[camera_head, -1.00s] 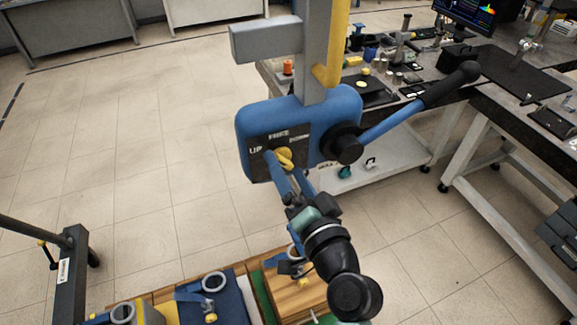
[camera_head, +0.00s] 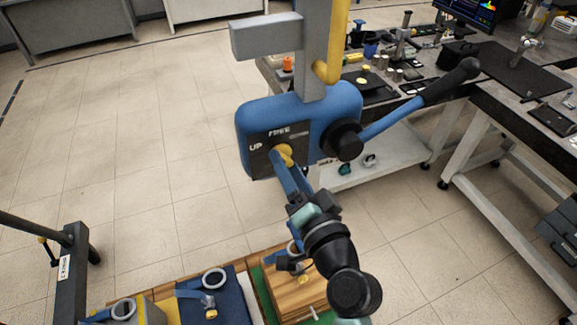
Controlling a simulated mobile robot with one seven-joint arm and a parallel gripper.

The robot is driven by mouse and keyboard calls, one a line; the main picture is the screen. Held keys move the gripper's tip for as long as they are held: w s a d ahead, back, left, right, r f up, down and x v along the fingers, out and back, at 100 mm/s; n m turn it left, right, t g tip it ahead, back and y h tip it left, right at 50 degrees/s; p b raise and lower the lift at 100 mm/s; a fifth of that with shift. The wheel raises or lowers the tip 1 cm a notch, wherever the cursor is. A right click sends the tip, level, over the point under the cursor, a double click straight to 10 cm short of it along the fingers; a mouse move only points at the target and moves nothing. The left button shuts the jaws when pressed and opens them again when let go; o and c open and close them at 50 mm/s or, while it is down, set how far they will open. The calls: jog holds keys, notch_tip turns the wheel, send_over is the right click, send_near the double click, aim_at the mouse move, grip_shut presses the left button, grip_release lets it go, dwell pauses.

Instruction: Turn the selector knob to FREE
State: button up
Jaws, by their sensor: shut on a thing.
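The blue hoist control box (camera_head: 342,102) has a dark face plate with the labels UP (camera_head: 256,147) and FREE (camera_head: 278,132). The yellow selector knob (camera_head: 287,151) is on this plate, below and slightly right of FREE. My gripper (camera_head: 280,158) reaches up from below and is shut on the knob. Its blue fingers cover the left and lower part of the knob, so its exact pointing direction is hard to tell. A label to the right of FREE is not readable.
A lever with a black grip (camera_head: 450,84) sticks out to the right of the box. A grey post (camera_head: 315,50) with a yellow strip rises above it. A cluttered workbench (camera_head: 490,92) stands behind right.

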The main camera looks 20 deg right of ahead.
jog(key=shift+m+p, duration=1.15)
jog(key=shift+m, duration=2.45)
jog(key=o, duration=1.4)
jog(key=shift+c, duration=0.2)
jog(key=shift+s, duration=0.1)
jog(key=s+b, duration=0.5)
jog(key=s, duration=0.7)
jog(key=shift+s+d, duration=0.2)
jog(key=shift+s, duration=0.2)
